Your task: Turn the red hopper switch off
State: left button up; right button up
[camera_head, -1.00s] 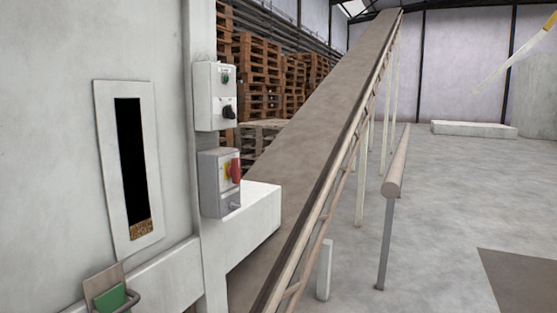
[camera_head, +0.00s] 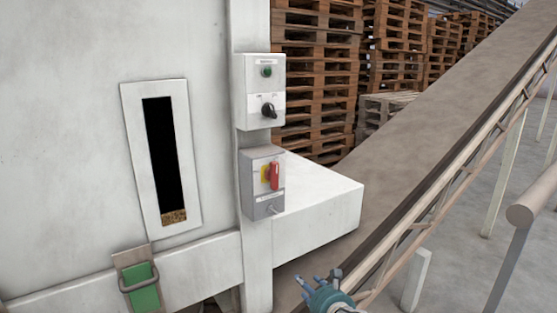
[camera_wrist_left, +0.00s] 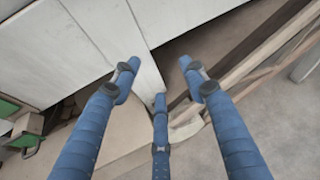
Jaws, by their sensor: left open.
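The red hopper switch (camera_head: 274,176) is a red handle on a yellow plate, standing upright on the front of a grey box (camera_head: 262,207). The box is mounted on the white post of the machine. My left gripper (camera_head: 318,283) is at the bottom of the head view, below and to the right of the switch and apart from it. In the left wrist view its blue fingers (camera_wrist_left: 160,85) are spread open with nothing between them. The switch does not show in the left wrist view. My right gripper is not in view.
Above the switch is another control box (camera_head: 259,92) with a green button and a black knob. A white ledge (camera_head: 318,205) juts out beside the switch. The sloping conveyor (camera_head: 440,125) is to the right.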

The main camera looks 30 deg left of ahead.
pick_arm(q)
notch_tip(320, 180, up, 20)
jog(key=a+r+y+p, duration=0.1)
jog(key=y+p, duration=0.1)
jog(key=y, duration=0.2)
jog(key=g+y+p, duration=0.1)
jog(key=g+y, duration=0.1)
send_near(275, 171)
jog(key=p+x, duration=0.4)
jog(key=x, duration=0.3)
jog(key=shift+a+r, duration=0.1)
jog(key=shift+a, duration=0.1)
jog(key=shift+w+a+t, duration=0.25)
jog(key=shift+a+t, duration=0.05)
jog(key=shift+a, duration=0.25)
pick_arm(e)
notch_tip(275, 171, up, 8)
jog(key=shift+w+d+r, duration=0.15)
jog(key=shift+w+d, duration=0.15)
pick_arm(q)
jog(key=shift+n, duration=0.3)
grip_shut()
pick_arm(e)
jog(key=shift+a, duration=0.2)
